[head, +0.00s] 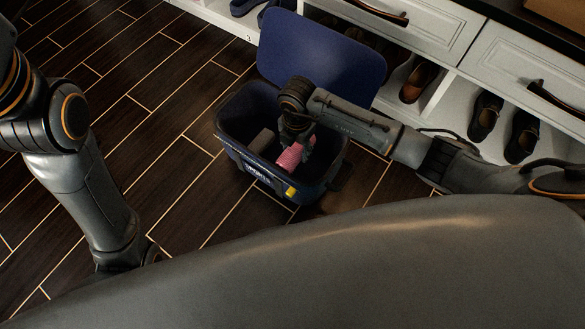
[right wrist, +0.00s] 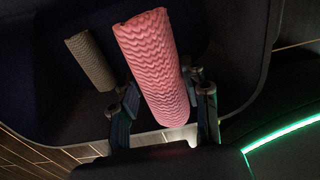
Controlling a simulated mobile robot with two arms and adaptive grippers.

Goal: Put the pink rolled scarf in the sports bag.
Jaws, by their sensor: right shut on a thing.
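The pink rolled scarf (head: 290,157) is in my right gripper (head: 302,150), over the open mouth of the sports bag. In the right wrist view the pink rolled scarf (right wrist: 152,62) sits between the two fingers of my right gripper (right wrist: 162,102), which is shut on it. The sports bag (head: 262,182) is dark blue, box-shaped, with its lid (head: 322,55) raised at the back. Its dark inside also shows in the right wrist view (right wrist: 60,100). I cannot tell if the scarf touches the bag. My left arm is at the left; its gripper is hidden.
A grey-brown roll (head: 262,140) lies inside the bag and shows in the right wrist view (right wrist: 90,60). A white cabinet with drawers (head: 430,32) and shoes (head: 418,80) in cubbies stands behind. Dark wooden floor (head: 140,90) is clear at the left.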

